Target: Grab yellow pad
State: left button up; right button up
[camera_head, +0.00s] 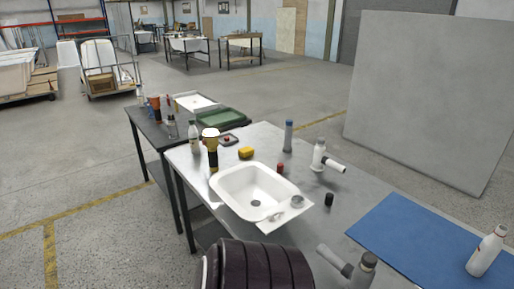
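The yellow pad (246,153) is a small yellow block lying on the grey table (350,205), just beyond the far edge of a white basin (278,181). Its visible sides are clear of other things. Neither of my grippers can be seen in the head view, so their distance from the pad does not show.
A dark bottle with a white top (212,155) stands left of the pad, near a white bottle (194,137). A small red item (280,168) and a grey-blue bottle (288,136) stand to its right. A blue mat (405,235) covers the right side. A dark ribbed shape (258,268) blocks the bottom.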

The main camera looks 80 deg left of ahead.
aim_at(245, 152)
jog(key=i+u, duration=0.1)
jog(key=u, duration=0.6)
jog(key=i+u, duration=0.15)
jog(key=u, duration=0.2)
